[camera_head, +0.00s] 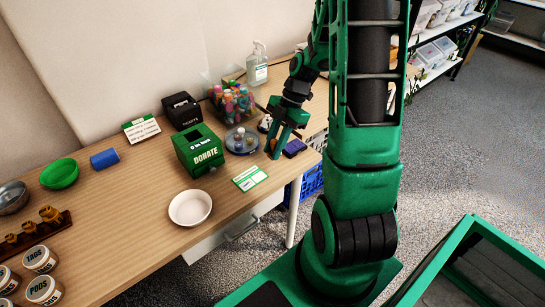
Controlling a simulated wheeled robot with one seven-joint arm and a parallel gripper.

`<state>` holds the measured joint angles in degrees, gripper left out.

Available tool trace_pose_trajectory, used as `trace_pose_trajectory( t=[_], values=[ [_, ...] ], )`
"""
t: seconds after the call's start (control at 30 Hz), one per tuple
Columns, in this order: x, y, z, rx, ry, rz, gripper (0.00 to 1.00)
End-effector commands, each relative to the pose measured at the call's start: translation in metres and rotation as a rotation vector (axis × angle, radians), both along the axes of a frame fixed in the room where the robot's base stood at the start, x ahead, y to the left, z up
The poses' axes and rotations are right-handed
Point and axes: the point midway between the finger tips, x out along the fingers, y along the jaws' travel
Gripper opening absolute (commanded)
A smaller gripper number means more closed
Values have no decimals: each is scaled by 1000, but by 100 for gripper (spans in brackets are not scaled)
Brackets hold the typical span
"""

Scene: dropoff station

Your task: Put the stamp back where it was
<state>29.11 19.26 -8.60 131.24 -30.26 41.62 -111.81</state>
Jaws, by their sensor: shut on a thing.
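My gripper (275,148) reaches down to the right end of the wooden table. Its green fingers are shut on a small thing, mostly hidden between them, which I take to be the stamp. A small dark blue pad (294,147) lies just right of the fingers. A green and white card (249,178) lies in front and to the left of the gripper. I cannot tell whether the held thing touches the table.
Left of the gripper stand a round tray (229,146) with small bottles and a green donation box (199,150). Behind are a clear bin (231,99) of colourful items and a pump bottle (257,64). A white bowl (190,208) sits at the table's front edge.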

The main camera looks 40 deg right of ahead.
Motion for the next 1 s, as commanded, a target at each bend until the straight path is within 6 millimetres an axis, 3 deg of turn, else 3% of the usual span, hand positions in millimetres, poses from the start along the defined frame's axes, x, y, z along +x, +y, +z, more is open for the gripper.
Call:
trace_pose_trajectory(
  t=[0.2, 0.37, 0.6, 0.93, 0.97, 1.0],
  values=[
    [8, -19, -13, 1, 0, 0, 9],
    [8, -20, -22, 2, 1, 0, 9],
    [8, -20, -52, 2, 1, 0, 9],
    [8, -20, -54, 0, 0, -1, 9],
    [8, -20, -54, 0, 0, -1, 28],
    [8, -20, -54, 0, 0, -1, 37]
  ],
)
